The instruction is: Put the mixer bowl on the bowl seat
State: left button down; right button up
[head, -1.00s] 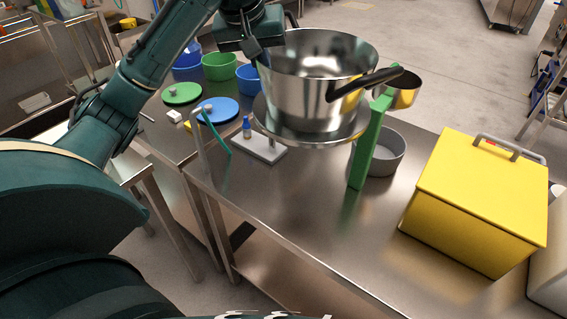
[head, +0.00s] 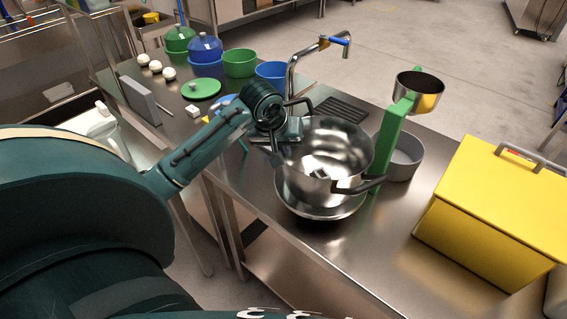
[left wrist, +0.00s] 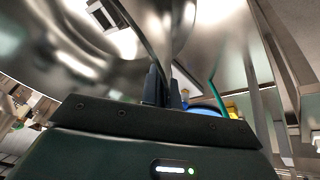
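The steel mixer bowl (head: 345,165) with black handles stands upright near the table's front edge, in the middle of the head view. A wide round steel disc (head: 320,211) shows directly beneath it. I cannot tell whether this is the bowl seat or the bowl's own base. My left gripper (head: 284,147) is at the bowl's left rim. In the left wrist view the dark fingers (left wrist: 162,90) are closed about the rim of the bowl (left wrist: 65,40), which fills the upper left. My right gripper is not in view.
A green post (head: 389,145) with a steel cup (head: 420,90) and a grey round pan (head: 403,158) stand right of the bowl. A yellow box (head: 500,210) is farther right. A tap (head: 292,75) rises behind. Bare table lies in front of the yellow box.

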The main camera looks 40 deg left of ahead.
pick_arm(q)
jog(key=shift+f, duration=2.5)
jog(key=c, duration=2.1)
grip_release()
jog(key=shift+f, duration=0.25)
jog(key=shift+c, duration=0.2)
jog(key=o, duration=0.5)
jog(key=shift+c, duration=0.2)
jog(key=shift+r, duration=0.1)
